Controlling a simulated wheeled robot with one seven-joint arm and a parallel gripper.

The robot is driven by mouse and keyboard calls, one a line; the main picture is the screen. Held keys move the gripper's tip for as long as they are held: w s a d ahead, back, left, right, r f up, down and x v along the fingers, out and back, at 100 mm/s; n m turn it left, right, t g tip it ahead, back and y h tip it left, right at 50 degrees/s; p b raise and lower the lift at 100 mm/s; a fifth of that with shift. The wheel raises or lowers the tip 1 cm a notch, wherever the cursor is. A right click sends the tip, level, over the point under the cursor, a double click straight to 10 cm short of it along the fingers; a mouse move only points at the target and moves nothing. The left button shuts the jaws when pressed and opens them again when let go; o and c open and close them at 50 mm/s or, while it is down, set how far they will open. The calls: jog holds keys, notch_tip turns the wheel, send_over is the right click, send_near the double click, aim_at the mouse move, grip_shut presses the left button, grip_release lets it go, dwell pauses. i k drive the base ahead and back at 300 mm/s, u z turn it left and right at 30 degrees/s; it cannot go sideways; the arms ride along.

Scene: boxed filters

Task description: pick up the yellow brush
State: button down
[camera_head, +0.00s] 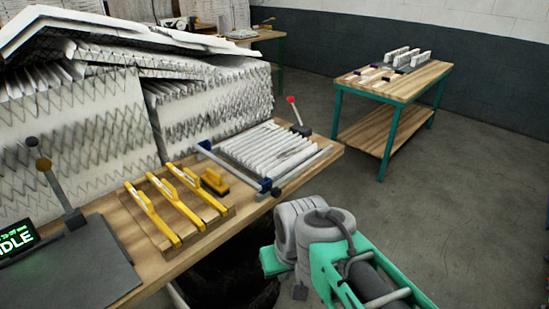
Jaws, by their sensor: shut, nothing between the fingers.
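A yellow brush with dark bristles (214,182) lies on the wooden bench, at the right end of a group of yellow tools. Its bristles face down toward the front. My arm, with grey joints and green links, is at the lower middle right, in front of the bench and apart from the brush. My gripper's fingers cannot be made out in this view. Nothing covers the brush.
Several yellow-handled bars (152,213) lie on a wooden board left of the brush. A frame of white pleated filter (268,148) sits just right of it. Large filter stacks (95,140) stand behind. A lever (297,112) rises at the bench corner. Another table (425,80) stands back right; floor between is clear.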

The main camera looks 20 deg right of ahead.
aim_at(212, 180)
jog(key=u, duration=4.5)
jog(key=k, duration=1.8)
jog(key=z, duration=0.95)
